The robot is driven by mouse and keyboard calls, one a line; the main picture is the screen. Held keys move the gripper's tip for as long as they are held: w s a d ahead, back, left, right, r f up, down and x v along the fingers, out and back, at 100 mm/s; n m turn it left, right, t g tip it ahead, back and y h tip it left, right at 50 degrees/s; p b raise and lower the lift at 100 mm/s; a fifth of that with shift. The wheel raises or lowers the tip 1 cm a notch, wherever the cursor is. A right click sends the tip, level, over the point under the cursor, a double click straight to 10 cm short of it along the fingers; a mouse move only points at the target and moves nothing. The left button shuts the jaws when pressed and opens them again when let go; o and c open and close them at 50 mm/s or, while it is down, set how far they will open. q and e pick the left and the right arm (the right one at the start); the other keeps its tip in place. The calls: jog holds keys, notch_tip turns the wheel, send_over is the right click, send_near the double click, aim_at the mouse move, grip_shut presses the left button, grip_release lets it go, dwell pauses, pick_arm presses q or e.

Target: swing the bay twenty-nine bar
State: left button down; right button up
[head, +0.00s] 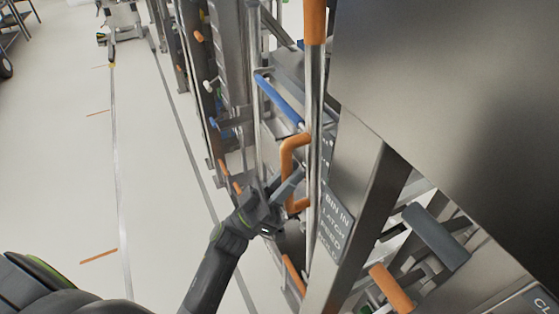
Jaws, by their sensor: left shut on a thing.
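An orange D-shaped handle (286,162) stands out from an upright metal bar (316,110) at the edge of a steel machine. My left gripper (281,196) reaches in from below and is shut at the lower part of this orange handle. Its fingers partly hide the handle there. No bay number can be read on the bar. My right gripper is out of view.
A sign reading "BIN IN, LATCH, FEED" (335,222) sits right of the bar. A large steel panel (450,90) fills the upper right. A grey roller-like part (436,236) and an orange grip (390,288) are below it. Open floor (60,170) lies left.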

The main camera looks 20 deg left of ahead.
pick_arm(q)
jog(key=shift+s+d+m, duration=0.3)
jog(key=shift+d, duration=0.05)
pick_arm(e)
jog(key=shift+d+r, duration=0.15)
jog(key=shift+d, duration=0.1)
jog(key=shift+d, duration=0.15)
pick_arm(q)
jog(key=c, duration=1.3)
grip_release()
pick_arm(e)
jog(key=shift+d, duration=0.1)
pick_arm(q)
jog(key=shift+s+a+f, duration=0.2)
jog(key=shift+f, duration=0.25)
jog(key=b+v, duration=0.8)
jog(key=v, duration=0.8)
jog(key=shift+a, duration=0.2)
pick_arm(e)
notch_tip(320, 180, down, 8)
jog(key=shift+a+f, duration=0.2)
